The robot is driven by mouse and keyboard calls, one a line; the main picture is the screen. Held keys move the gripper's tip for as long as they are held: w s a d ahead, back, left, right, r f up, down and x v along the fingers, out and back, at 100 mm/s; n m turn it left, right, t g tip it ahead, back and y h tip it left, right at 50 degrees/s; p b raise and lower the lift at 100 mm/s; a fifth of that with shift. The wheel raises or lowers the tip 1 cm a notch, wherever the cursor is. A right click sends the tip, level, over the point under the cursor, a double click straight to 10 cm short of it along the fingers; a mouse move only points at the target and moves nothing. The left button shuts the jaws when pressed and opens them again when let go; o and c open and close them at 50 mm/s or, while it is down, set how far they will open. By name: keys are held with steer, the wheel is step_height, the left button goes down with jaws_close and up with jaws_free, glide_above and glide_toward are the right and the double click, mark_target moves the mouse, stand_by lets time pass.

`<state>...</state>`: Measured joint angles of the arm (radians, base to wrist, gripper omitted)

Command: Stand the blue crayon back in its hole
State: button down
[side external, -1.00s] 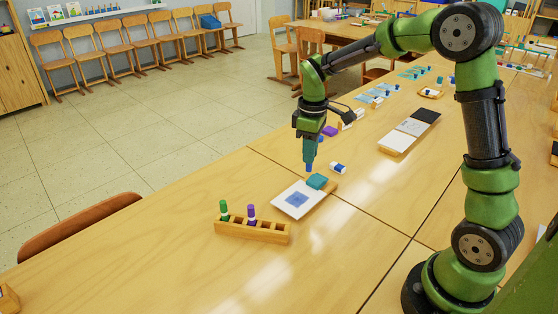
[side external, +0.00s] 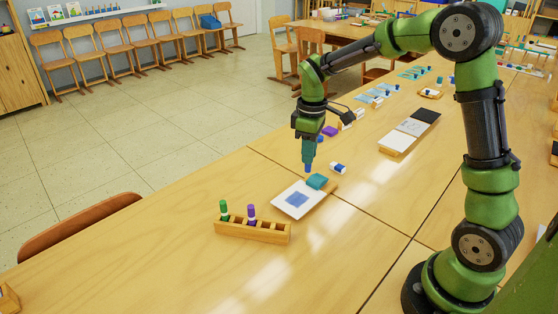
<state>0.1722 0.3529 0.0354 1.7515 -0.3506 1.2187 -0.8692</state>
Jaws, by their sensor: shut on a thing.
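My gripper (side external: 308,152) is shut on the blue crayon (side external: 308,167). The crayon points down, its lower end showing below the fingers, near the far edge of the white card with a blue square. The wooden crayon holder (side external: 240,229) stands nearer the camera, to the left of the gripper. A green crayon (side external: 224,210) and a purple crayon (side external: 251,213) stand upright in its left part. The holes to the right of the purple crayon look empty.
A white card with a blue square (side external: 292,208) lies on a board right of the holder, with a teal block (side external: 317,181) at its far end. A blue-and-white eraser-like piece (side external: 338,168) lies close to the gripper. The table (side external: 130,250) is clear left of the holder.

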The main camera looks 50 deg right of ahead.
mark_target(252, 227)
steer(key=s+a, duration=0.4)
steer(key=a, duration=1.1)
steer(key=shift+d+f, duration=0.2)
steer(key=shift+f, duration=2.65)
steer(key=shift+f, duration=1.4)
stand_by(0.3)
steer(key=c, duration=1)
jaws_free()
steer(key=shift+o, duration=0.2)
steer(key=shift+o, duration=0.9)
steer(key=shift+r, duration=0.1)
